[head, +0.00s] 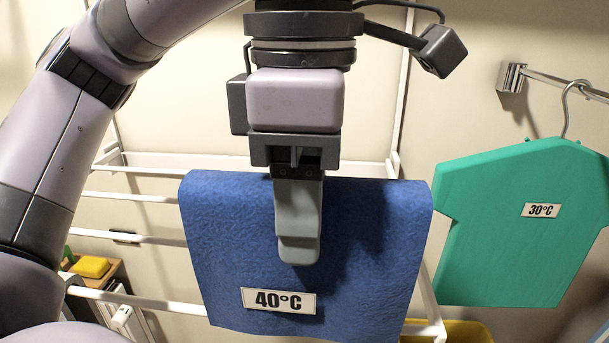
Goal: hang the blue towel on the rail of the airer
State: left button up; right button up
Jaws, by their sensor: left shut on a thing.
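The blue towel (370,250) with a "40°C" label hangs down in the middle of the head view, in front of the white airer (160,160). My left gripper (298,250) comes down from above and is shut on the towel's upper middle. One finger lies over the front of the towel; the other is hidden behind it. The towel's top edge looks folded over and sits just below the airer's wide upper bar. The towel hides the rails behind it, so I cannot tell whether it touches one. My right gripper is not in view.
A green shirt shape (500,225) with a "30°C" label hangs from a wall rail (565,82) at right. A yellow container (455,332) shows below the towel. A yellow item (90,266) sits on a small wooden shelf at lower left. Airer rails show left of the towel.

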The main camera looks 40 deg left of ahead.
aim_at(303, 277)
pick_arm(q)
jog(key=shift+f, duration=4.4)
jog(key=shift+f+b, duration=1.3)
jog(key=shift+f, duration=0.5)
jog(key=shift+f+b, duration=1.1)
jog(key=shift+b, duration=0.1)
jog(key=o, duration=1.1)
jog(key=shift+r, duration=3.6)
